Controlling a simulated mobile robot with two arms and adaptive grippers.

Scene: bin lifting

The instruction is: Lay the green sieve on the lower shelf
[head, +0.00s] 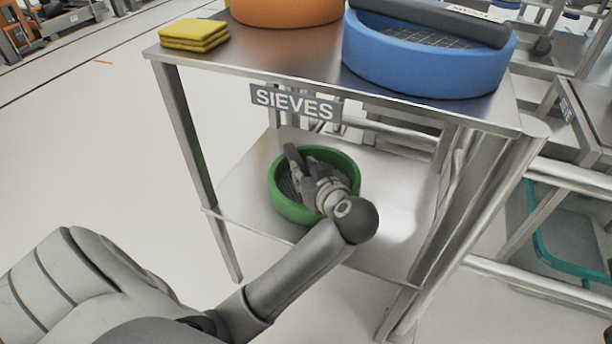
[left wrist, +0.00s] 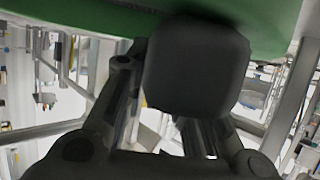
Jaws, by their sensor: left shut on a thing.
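The green sieve (head: 288,207) is a round, high-walled ring with a dark mesh, at the lower shelf (head: 400,185) of the metal table. It looks about level; I cannot tell whether its base touches the shelf. My left gripper (head: 302,170) reaches in from the front and is shut on the sieve, hiding part of its mesh and near wall. In the left wrist view the sieve's green wall (left wrist: 110,17) fills the top, close against the dark gripper fingers. My right gripper is not in view.
A "SIEVES" sign (head: 296,103) hangs under the upper shelf (head: 270,62). Above stand a blue sieve (head: 425,70) with a dark bar across it, an orange sieve (head: 285,10) and yellow sponges (head: 194,35). Table legs flank the lower shelf, which has free room right of the green sieve.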

